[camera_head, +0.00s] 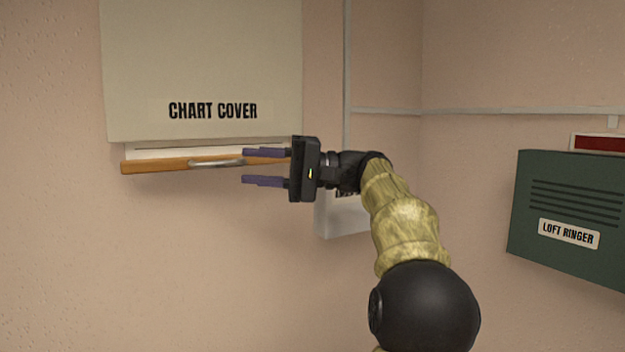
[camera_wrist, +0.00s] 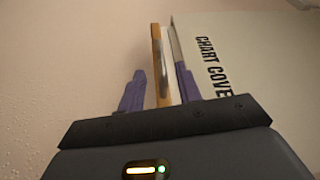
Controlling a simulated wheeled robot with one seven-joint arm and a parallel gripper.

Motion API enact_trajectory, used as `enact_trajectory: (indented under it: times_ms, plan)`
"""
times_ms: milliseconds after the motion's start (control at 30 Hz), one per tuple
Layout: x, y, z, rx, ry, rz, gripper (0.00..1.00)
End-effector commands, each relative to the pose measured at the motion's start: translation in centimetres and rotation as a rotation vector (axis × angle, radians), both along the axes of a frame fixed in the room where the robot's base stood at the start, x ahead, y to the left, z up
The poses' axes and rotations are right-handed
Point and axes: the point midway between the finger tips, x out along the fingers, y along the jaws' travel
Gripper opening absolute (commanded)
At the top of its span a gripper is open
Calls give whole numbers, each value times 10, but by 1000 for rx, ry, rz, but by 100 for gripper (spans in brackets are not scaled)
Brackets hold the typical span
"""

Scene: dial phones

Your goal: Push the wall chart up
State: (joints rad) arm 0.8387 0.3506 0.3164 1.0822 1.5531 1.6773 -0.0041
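The wall chart shows as a thin white strip with a wooden bottom bar (camera_head: 150,166) and a metal handle (camera_head: 216,163), just below the cream chart cover (camera_head: 205,70) on the wall. My gripper (camera_head: 264,167) is at the right end of the bar, its purple fingers apart, one above and one below the bar's level. In the wrist view the bar (camera_wrist: 161,65) runs between the two open fingers (camera_wrist: 158,92). A gap shows between the left finger and the bar. Whether the other finger touches the chart or bar, I cannot tell.
A white box (camera_head: 340,215) on the wall is partly hidden behind my arm. A green loft ringer box (camera_head: 570,215) hangs on the right wall. Pale conduit (camera_head: 480,111) runs along the walls. The wall below the bar is clear.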

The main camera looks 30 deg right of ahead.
Motion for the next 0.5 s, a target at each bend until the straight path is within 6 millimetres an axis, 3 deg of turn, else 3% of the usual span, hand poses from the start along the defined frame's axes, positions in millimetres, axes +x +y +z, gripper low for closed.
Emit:
enact_trajectory:
  times_ms: [300, 500]
  plan:
    - [-27, -60, -7, -1, -1, -4, 34]
    - [-40, -87, -8, 0, -1, -1, 34]
